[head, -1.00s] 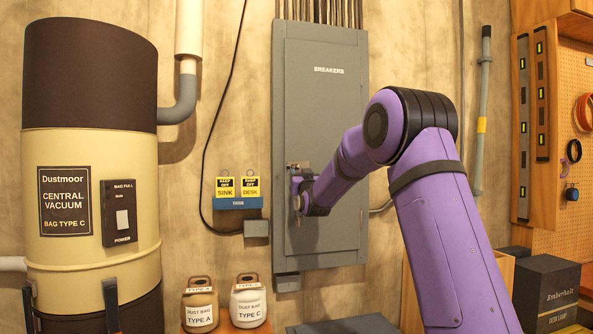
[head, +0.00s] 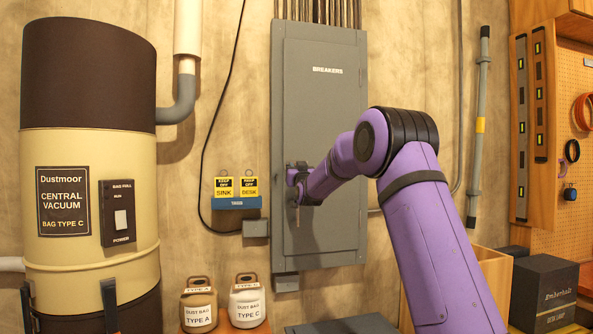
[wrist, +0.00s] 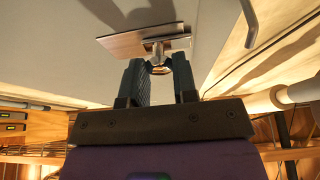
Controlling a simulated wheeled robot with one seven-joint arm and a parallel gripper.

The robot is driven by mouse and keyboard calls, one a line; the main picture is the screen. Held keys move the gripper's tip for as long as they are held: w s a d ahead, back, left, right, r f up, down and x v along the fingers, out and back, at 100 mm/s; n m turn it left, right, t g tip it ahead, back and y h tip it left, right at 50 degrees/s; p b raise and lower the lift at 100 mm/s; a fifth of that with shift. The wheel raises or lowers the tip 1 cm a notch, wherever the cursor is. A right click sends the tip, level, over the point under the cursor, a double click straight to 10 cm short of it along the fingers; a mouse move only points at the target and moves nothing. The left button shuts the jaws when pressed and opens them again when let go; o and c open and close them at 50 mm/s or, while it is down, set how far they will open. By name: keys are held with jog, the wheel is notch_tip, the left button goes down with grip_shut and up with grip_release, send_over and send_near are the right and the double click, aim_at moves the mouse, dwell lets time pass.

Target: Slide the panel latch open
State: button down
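The latch shows in the wrist view as a flat metal plate (wrist: 128,44) with a small rounded metal knob (wrist: 157,49) standing out from it. It sits at the left side of the grey BREAKERS panel door (head: 323,110). My gripper (wrist: 160,66) reaches it, with one dark finger on each side of the knob. The fingers look spread, with a narrow gap around the knob; firm contact is not visible. In the head view my gripper (head: 296,180) is small and partly covers the latch.
Left of the panel hang yellow SINK and DESK tags (head: 236,187) on a blue holder. A vacuum tank (head: 90,180) stands far left. Two dust bag containers (head: 247,303) stand below. A dark box (head: 543,290) is at lower right.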

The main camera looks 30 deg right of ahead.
jog(key=shift+s+d, duration=0.25)
jog(key=shift+d, duration=0.6)
jog(key=shift+s+d, duration=0.2)
jog(key=shift+d, duration=0.6)
jog(key=c, duration=0.9)
grip_release()
jog(key=shift+d, duration=0.15)
jog(key=v, duration=1.1)
jog(key=shift+w, duration=0.1)
